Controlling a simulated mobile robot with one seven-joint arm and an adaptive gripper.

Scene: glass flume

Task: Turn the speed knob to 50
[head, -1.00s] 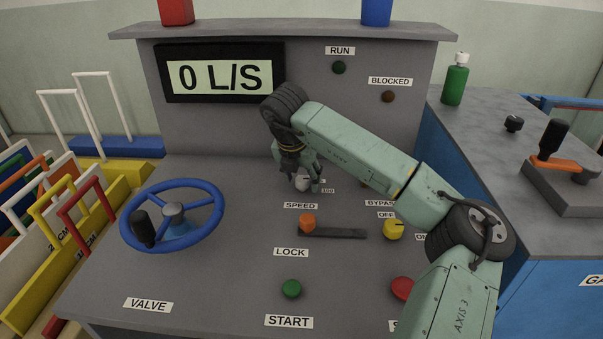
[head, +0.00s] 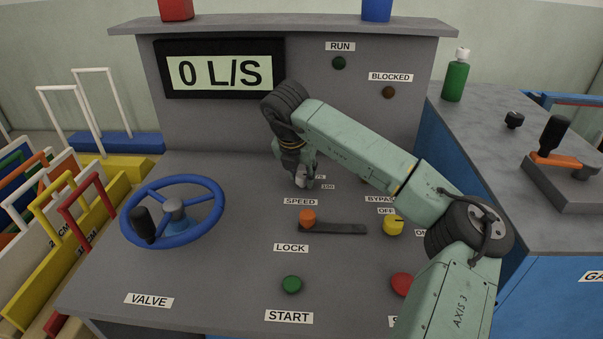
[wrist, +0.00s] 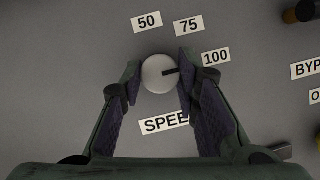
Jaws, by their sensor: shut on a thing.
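The speed knob (wrist: 157,76) is a pale round cap in the wrist view. Its dark pointer mark faces right and slightly up, roughly toward the 100 label (wrist: 215,57). The 50 label (wrist: 147,22) is above the knob, and the 75 label (wrist: 189,25) is up and right. The SPEED label (wrist: 166,123) is below, partly covered by a finger. My gripper (wrist: 159,80) is shut on the knob, one finger on each side. In the head view my gripper (head: 304,182) is low over the panel behind the SPEED label (head: 300,201), largely hiding the knob.
The display (head: 222,74) reads 0 L/S. The orange-knobbed lock lever (head: 335,229) lies in front of the speed knob, with the yellow bypass knob (head: 393,225) to its right. The blue valve wheel (head: 173,215) is at left. The green start button (head: 291,288) is nearest.

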